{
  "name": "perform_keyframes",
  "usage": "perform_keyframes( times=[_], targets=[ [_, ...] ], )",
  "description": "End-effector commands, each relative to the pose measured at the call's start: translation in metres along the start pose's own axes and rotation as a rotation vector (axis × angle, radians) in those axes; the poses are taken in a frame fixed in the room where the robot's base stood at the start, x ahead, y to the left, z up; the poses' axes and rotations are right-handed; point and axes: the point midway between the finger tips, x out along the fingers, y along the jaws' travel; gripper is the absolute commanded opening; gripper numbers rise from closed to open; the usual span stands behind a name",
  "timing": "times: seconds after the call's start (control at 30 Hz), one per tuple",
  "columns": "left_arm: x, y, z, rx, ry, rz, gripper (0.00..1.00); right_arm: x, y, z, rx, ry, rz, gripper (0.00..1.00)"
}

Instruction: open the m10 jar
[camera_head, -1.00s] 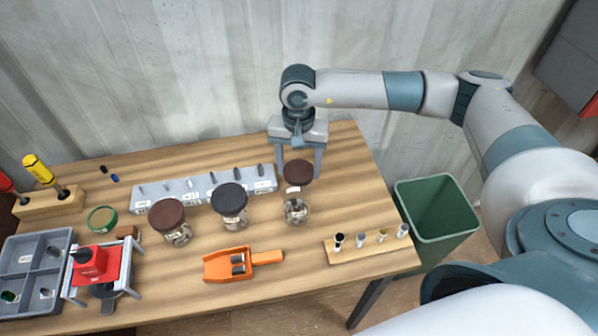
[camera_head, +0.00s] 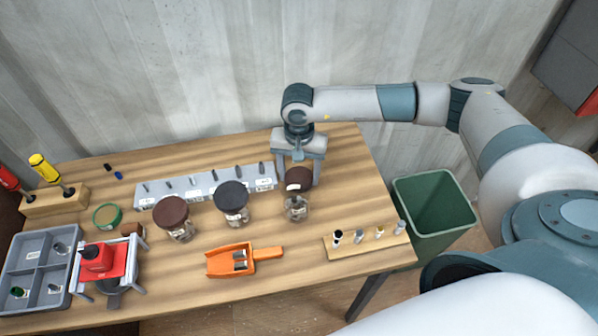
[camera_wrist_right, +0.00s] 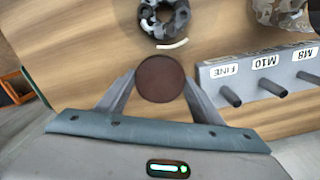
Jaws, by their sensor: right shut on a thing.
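My right gripper (camera_head: 297,174) is shut on a dark brown lid (camera_wrist_right: 161,79), with a finger on each side of it. The lid also shows in the head view (camera_head: 299,179). Just in front of it in the head view stands an uncovered clear jar (camera_head: 296,209) with small metal parts inside. In the right wrist view this open jar (camera_wrist_right: 164,18) is beyond the lid, and the two are apart. I cannot read the jar's label. Two other jars are closed, one with a brown lid (camera_head: 172,211) and one with a black lid (camera_head: 231,196). My left gripper is not in view.
A grey peg rack (camera_head: 190,188) with labels including M10 (camera_wrist_right: 265,62) runs behind the jars. An orange scoop (camera_head: 232,262), a wooden strip with pegs (camera_head: 362,247), a grey divided tray (camera_head: 40,238) and a red device (camera_head: 103,259) are on the table. A green bin (camera_head: 435,212) stands right.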

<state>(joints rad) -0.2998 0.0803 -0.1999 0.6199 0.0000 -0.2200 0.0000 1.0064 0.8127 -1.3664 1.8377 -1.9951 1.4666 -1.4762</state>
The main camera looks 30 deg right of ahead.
Motion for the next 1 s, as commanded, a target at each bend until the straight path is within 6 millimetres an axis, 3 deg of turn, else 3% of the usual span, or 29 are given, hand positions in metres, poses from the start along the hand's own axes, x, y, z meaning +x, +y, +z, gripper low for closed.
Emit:
perform_keyframes(
  times=[0.13, 0.17, 0.2, 0.73, 1.0],
  targets=[
    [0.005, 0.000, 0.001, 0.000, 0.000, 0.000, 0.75, 0.004, 0.000, 0.000, 0.000, 0.000, 0.000, 0.34],
    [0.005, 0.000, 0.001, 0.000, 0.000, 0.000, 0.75, 0.003, 0.000, 0.000, 0.000, 0.000, -0.001, 0.63],
    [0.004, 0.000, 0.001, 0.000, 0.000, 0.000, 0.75, 0.002, 0.000, 0.000, 0.000, 0.000, 0.000, 0.69],
    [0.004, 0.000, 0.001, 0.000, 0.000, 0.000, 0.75, -0.003, -0.001, -0.001, 0.000, 0.001, -0.002, 0.69],
    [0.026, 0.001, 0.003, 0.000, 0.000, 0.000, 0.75, -0.041, -0.001, -0.001, -0.001, 0.004, -0.005, 0.69]
  ],
)
